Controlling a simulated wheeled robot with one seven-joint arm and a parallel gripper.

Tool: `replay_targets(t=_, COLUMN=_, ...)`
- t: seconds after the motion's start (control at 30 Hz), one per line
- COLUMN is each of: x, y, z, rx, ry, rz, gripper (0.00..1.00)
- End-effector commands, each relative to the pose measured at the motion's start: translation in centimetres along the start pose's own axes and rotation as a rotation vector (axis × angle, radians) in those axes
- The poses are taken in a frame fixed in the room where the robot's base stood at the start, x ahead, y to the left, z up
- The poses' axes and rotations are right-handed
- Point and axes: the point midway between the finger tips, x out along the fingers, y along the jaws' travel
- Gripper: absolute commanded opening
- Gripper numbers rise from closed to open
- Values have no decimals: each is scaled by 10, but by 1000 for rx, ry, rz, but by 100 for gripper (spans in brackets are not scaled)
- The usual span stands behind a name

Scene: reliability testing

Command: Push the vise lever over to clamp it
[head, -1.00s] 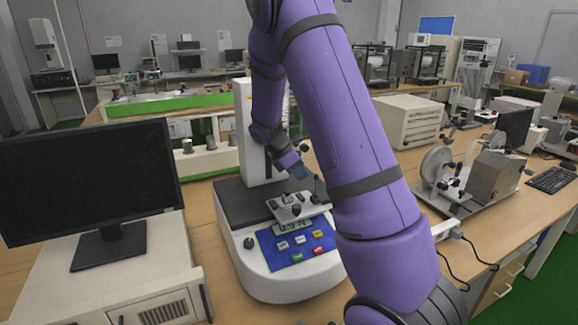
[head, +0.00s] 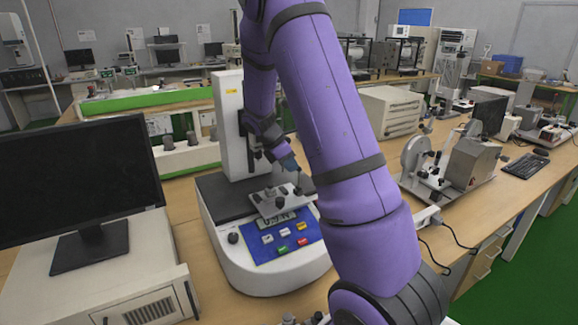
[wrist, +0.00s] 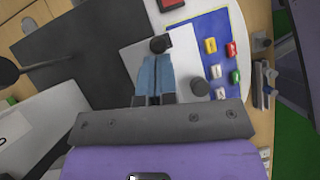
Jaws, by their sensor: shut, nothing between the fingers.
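The vise (head: 268,210) is a pale metal plate with several black knobs, on the front of the white test machine (head: 265,275). A thin dark lever rod (head: 298,180) rises at its right side, just below my gripper (head: 290,164). In the wrist view my gripper's blue fingers (wrist: 156,72) are together and empty. Their tips are at or just short of a black knob (wrist: 160,44); I cannot tell if they touch it. A second black knob (wrist: 199,88) is to their right. A dark ball on a thin rod (wrist: 45,65) shows at the left edge.
The machine's white column (head: 231,120) stands close behind my gripper. The blue button panel (head: 285,240) is in front of the vise. A black monitor (head: 75,175) stands to the left, and another metal device (head: 470,160) to the right on the bench. My arm hides part of the bench.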

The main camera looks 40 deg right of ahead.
Motion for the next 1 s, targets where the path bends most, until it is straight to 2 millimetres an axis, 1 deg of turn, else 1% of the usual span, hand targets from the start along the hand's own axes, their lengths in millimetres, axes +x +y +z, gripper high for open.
replay_targets(t=0.17, x=3, y=1, z=8, rx=-6, ry=74, rz=-12, gripper=0)
replay_targets(t=0.57, x=15, y=6, z=32, rx=-40, ry=341, rz=-50, gripper=0)
replay_targets(t=1.0, x=36, y=11, z=52, rx=-84, ry=649, rz=-92, gripper=0)
